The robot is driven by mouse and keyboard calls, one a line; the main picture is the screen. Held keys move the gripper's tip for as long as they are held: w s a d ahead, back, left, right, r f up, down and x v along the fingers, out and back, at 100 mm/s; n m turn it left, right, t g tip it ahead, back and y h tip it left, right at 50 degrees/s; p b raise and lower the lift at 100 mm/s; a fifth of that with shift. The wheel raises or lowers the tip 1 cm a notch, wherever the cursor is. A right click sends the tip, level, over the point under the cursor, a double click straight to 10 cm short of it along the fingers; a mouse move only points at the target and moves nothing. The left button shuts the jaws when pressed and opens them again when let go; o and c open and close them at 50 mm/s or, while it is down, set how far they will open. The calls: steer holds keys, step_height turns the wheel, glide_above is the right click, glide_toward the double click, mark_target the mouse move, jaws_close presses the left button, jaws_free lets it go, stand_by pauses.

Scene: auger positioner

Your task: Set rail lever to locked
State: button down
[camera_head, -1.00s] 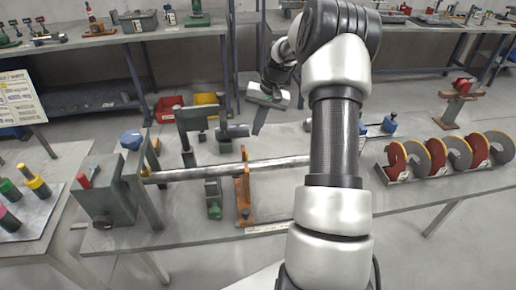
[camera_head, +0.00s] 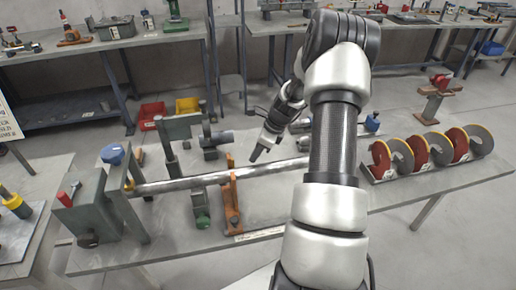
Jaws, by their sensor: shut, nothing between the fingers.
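A long metal shaft (camera_head: 210,179) runs across the workbench, with a yellow band near its left end. An upright orange bracket (camera_head: 231,207) stands at the shaft, beside a fixture with a green knob (camera_head: 202,222). My gripper (camera_head: 254,158) is shut and empty, pointing down-left just above the shaft in the picture; contact is unclear. My arm hides part of the bench and shaft.
Red-and-grey auger spirals (camera_head: 424,150) stand in a row on the right of the bench. A dark cylindrical clamp (camera_head: 214,139) stands behind the shaft. A blue knob (camera_head: 113,154) is behind the housing. Red and yellow bins (camera_head: 152,113) lie beyond. The front right bench is clear.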

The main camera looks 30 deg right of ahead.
steer(key=x, duration=0.4)
steer(key=shift+w+a+r, duration=0.1)
steer(key=shift+w+a, duration=0.75)
steer(key=shift+w, duration=0.05)
steer(key=shift+w+a, duration=0.55)
steer(key=shift+w+n, duration=0.35)
steer(key=shift+n, duration=0.25)
steer(key=shift+w+a+n+g+y+b, duration=0.2)
steer(key=shift+w+n+g+y+b, duration=0.1)
steer(key=shift+w+n+g+b, duration=0.25)
steer(key=shift+w+a+n+g+b, duration=0.2)
steer(key=shift+w+n, duration=0.1)
steer(key=shift+n, duration=0.3)
steer(key=shift+w+a+n+g+b, duration=0.1)
steer(key=shift+w+a+n+b, duration=0.15)
steer(key=shift+n, duration=0.3)
steer(key=shift+w+a+n+g, duration=0.25)
steer(key=shift+w+n, duration=0.25)
steer(key=shift+n, duration=0.3)
steer(key=shift+w+a+b, duration=0.2)
steer(key=shift+b, duration=0.15)
steer(key=shift+a, duration=0.1)
